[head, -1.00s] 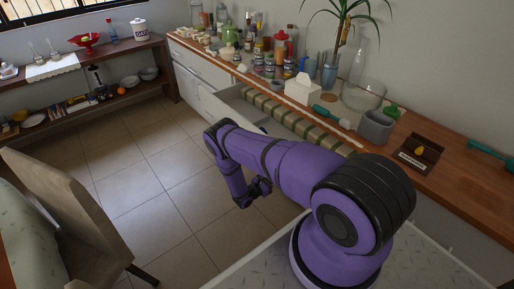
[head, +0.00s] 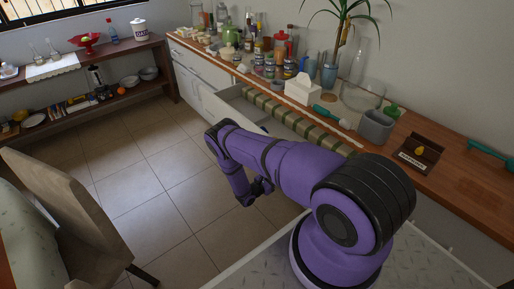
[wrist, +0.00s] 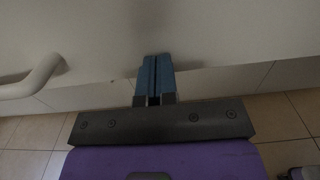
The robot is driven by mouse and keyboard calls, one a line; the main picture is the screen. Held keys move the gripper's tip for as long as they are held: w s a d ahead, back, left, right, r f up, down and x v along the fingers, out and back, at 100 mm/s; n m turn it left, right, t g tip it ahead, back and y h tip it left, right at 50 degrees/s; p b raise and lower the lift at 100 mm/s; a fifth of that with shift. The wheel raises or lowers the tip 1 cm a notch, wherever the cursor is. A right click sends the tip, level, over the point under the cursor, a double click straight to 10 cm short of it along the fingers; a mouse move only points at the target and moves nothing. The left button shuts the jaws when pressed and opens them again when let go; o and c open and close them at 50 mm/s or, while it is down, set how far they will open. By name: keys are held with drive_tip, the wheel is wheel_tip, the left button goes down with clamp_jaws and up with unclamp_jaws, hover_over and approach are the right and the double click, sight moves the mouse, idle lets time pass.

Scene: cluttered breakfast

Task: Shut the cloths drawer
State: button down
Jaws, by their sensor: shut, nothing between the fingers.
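The cloths drawer (head: 232,97) stands open below the counter in the head view. A row of green-and-tan folded cloths (head: 290,118) shows inside it. My arm covers much of the drawer's front. In the wrist view, my gripper (wrist: 156,64) is shut and empty, with its blue fingers together. The fingertips point at a pale front panel (wrist: 220,35), and I cannot tell whether they touch it. A pale bar handle (wrist: 32,82) is to the left of the fingers.
The wooden counter (head: 460,185) above carries bottles, jars, a tissue box (head: 302,89), a plant and a grey pot (head: 376,126). A chair (head: 65,215) stands at the left. The tiled floor (head: 150,170) between chair and cabinets is clear.

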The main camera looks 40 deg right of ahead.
drive_tip(key=shift+d, duration=0.25)
drive_tip(key=shift+w+d, duration=0.2)
drive_tip(key=shift+d, duration=5)
drive_tip(key=shift+w+d, duration=0.15)
drive_tip(key=shift+d, duration=5.1)
drive_tip(key=shift+d, duration=1.4)
drive_tip(key=shift+s+a, duration=0.1)
drive_tip(key=shift+a, duration=4.45)
